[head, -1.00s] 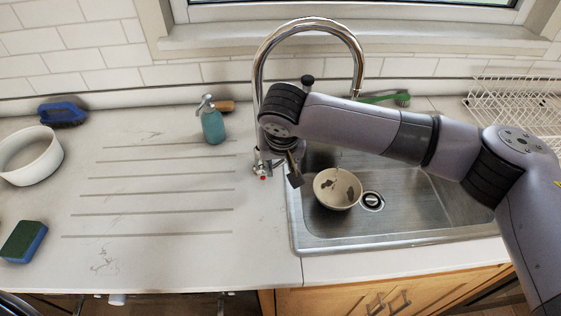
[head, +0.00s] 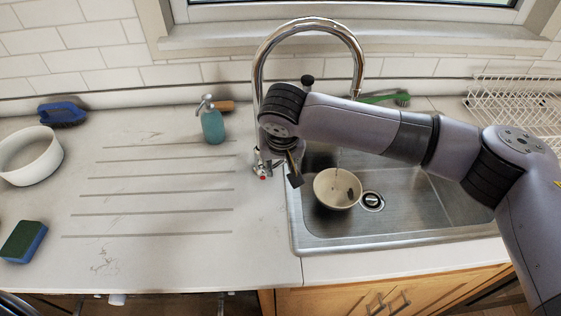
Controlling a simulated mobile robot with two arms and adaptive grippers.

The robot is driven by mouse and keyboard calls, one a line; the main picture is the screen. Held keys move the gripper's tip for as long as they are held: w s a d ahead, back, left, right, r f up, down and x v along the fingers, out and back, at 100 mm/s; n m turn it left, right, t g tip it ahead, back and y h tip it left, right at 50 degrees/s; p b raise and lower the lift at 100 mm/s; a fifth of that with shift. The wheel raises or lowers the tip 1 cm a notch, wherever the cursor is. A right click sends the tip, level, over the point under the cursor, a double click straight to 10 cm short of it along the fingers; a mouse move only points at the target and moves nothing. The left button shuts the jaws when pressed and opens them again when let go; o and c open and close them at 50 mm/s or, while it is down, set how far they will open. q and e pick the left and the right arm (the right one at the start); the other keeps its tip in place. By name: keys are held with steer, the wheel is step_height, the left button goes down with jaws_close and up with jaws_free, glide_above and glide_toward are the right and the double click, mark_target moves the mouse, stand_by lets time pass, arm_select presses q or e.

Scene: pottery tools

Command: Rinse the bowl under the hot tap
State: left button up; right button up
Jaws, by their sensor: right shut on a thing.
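The bowl (head: 325,198) is cream-coloured and sits upright in the sink's left part, left of the drain. Its inside looks mostly clean, with small dark marks near the right. A thin, faint stream seems to come down into it from the tap. The chrome tap (head: 262,70) arches over the sink. Its red-marked hot handle (head: 260,171) is at the tap's base. My right gripper (head: 276,166) is at this handle and shut on it, with its fingertips partly hidden by the wrist. My left gripper is not in view.
The steel sink (head: 420,215) has free room right of the drain. A teal soap bottle (head: 213,127), blue brush (head: 62,114), white dish (head: 45,165) and sponge (head: 22,242) stand on the left counter. A white rack (head: 515,100) and green brush (head: 385,98) are at the back right.

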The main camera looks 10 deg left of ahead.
steer(key=shift+s+f, duration=0.15)
steer(key=shift+s, duration=0.05)
stand_by(0.3)
steer(key=shift+s+a+r+p, duration=0.15)
steer(key=shift+a+r+p, duration=0.2)
steer(key=shift+a, duration=0.2)
steer(key=a+r+p, duration=0.3)
steer(key=r+p, duration=0.5)
steer(key=r, duration=0.1)
steer(key=shift+s+r+p, duration=0.15)
steer(key=shift+s+p, duration=0.15)
steer(key=shift+p, duration=0.1)
stand_by(0.5)
